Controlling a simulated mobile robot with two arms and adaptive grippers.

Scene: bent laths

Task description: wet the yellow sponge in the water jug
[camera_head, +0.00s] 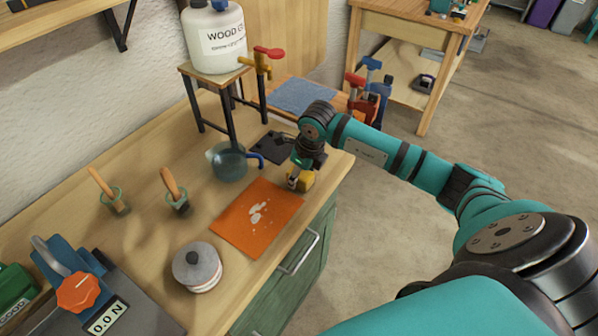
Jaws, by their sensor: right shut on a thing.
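The yellow sponge (306,181) is at the right edge of the workbench, just beyond the orange mat's far corner. My right gripper (295,178) is shut on the sponge and partly hides it. I cannot tell whether the sponge touches the bench. The water jug (230,161), see-through blue-grey with a blue handle, stands on the bench to the left of my right gripper, apart from it. My left gripper is not in view.
An orange mat (235,228) with pale spots lies before the jug. A dark plate (270,147) lies behind it. A wood glue container (215,38) stands on a small stand. A lidded round pot (197,268) and two small pots with wooden handles (175,195) stand nearer.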

